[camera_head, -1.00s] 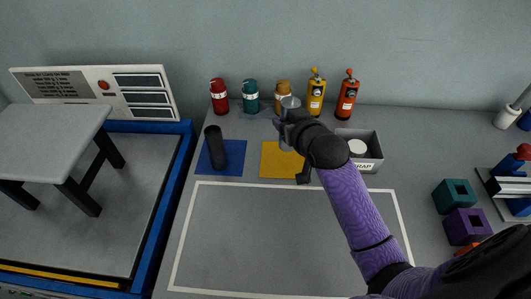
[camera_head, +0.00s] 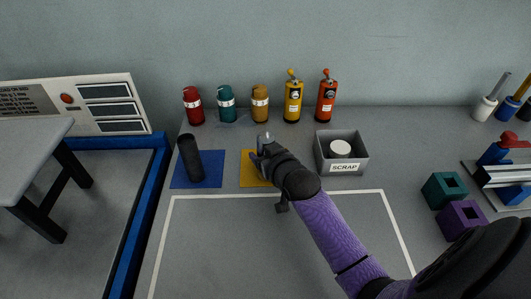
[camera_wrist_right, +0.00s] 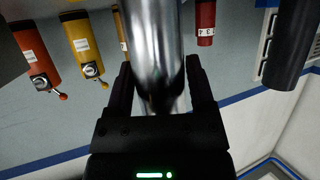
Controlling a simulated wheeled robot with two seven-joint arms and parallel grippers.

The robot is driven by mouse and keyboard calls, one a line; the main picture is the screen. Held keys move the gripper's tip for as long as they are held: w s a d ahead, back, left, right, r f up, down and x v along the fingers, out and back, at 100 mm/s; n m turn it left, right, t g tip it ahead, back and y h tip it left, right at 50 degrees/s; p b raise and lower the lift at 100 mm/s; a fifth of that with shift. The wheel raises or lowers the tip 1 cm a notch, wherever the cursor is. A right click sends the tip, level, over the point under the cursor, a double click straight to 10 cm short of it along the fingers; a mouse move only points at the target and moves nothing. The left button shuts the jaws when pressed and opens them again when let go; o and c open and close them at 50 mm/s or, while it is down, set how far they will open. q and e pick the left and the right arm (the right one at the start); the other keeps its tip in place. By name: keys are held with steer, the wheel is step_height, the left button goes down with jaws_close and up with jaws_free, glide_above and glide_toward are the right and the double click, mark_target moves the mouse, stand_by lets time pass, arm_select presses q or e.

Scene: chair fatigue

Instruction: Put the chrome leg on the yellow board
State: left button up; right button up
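The chrome leg (camera_wrist_right: 155,45) is a shiny metal cylinder between the fingers of my right gripper (camera_wrist_right: 160,85), which look shut on it in the right wrist view. In the head view the right gripper (camera_head: 262,152) is over the yellow board (camera_head: 248,178), and the top of the leg (camera_head: 263,138) shows above the fingers. The hand and arm hide much of the board. Whether the leg's lower end touches the board is hidden. My left gripper is not in view.
A black leg (camera_head: 188,155) stands on a blue board (camera_head: 207,181) to the left. Several bottles, including a brown one (camera_head: 260,105), line the back. A scrap bin (camera_head: 341,184) holding a white disc stands right of the hand. A white-outlined area (camera_head: 220,240) in front is bare.

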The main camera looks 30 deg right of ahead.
steer(key=shift+o, duration=1.3)
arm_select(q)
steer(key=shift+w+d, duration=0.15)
arm_select(e)
steer(key=shift+r, duration=0.15)
arm_select(q)
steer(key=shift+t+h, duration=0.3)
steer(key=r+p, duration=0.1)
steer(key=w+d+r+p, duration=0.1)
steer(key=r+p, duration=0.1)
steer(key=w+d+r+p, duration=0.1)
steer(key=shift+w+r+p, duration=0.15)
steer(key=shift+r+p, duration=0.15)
steer(key=shift+p, duration=0.05)
arm_select(e)
steer(key=v, duration=1.2)
